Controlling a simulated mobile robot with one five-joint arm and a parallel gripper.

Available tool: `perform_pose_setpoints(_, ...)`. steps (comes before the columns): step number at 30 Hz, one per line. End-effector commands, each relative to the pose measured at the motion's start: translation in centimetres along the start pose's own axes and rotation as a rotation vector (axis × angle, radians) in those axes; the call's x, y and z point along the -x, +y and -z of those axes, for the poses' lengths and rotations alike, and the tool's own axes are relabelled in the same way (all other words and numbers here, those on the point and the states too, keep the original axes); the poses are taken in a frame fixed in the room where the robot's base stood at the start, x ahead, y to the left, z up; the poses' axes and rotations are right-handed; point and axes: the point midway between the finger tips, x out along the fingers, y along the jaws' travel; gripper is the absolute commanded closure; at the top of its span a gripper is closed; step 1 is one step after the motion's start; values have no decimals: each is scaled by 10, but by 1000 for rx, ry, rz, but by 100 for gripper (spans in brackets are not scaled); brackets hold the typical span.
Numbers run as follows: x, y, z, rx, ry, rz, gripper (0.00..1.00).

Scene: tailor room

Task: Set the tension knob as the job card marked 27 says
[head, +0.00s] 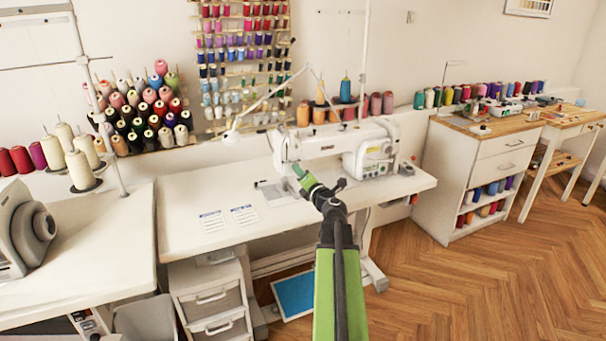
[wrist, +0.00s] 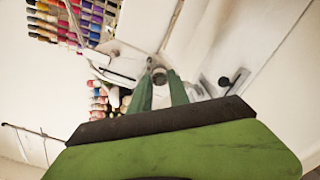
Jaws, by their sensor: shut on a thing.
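The white sewing machine (head: 335,142) stands on a white table in the head view. My gripper (head: 299,171) is at the left end of its head, its green fingers pointing up and left. In the wrist view the two green fingers of my gripper (wrist: 162,82) close on a small round grey tension knob (wrist: 159,73). The knob's setting marks cannot be read. Two job cards, a left one (head: 210,221) and a right one (head: 244,214), lie flat on the table left of the machine. Their print is too small to tell which is marked 27.
Thread cones (head: 320,113) stand behind the machine. A white lamp arm (head: 268,97) reaches over its left side. A white drawer unit (head: 210,300) is below the table. The tabletop around the cards is clear.

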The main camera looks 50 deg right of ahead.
Motion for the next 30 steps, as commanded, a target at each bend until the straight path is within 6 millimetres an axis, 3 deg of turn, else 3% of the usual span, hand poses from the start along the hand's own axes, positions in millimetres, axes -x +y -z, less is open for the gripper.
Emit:
perform_pose_setpoints(11, 2, -3, -2, 6, -6, 6, 100)
perform_pose_setpoints(12, 2, -3, -2, 5, -6, 6, 74)
perform_pose_setpoints(16, 1, -2, -2, 4, -4, 4, 57)
perform_pose_setpoints(26, 2, 0, 0, 2, -1, 1, 56)
perform_pose_setpoints(30, 10, 4, 6, 2, 2, -1, 56)
